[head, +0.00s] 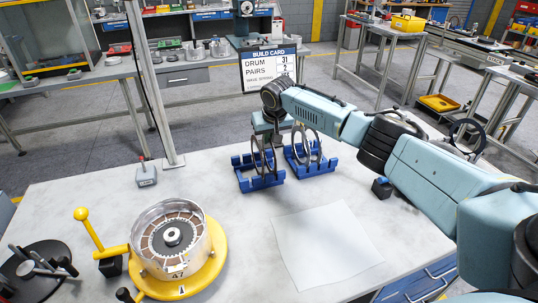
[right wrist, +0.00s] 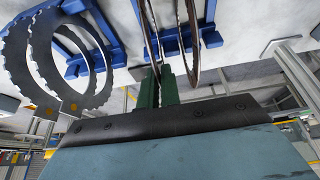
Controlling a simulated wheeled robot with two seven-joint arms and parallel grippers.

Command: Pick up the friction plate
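Thin ring-shaped plates stand upright in two blue racks on the pale table. The left rack (head: 262,184) and the right rack (head: 318,169) each hold plates. My right gripper (head: 269,140) is at the top of the plates in the left rack. In the right wrist view its green fingers (right wrist: 157,85) are close together at the edge of a thin plate (right wrist: 152,38); I cannot tell whether they are shut on it. Another plate (right wrist: 193,45) stands beside it. Toothed grey rings (right wrist: 45,65) stand to the left in that view. Which is the friction plate is unclear. My left gripper is not in view.
A metal drum (head: 205,246) with brown segments sits on a yellow round base (head: 215,271), with a yellow-knobbed lever (head: 91,231) beside it. A white sheet (head: 325,245) lies at the front. A build card (head: 270,70) stands behind.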

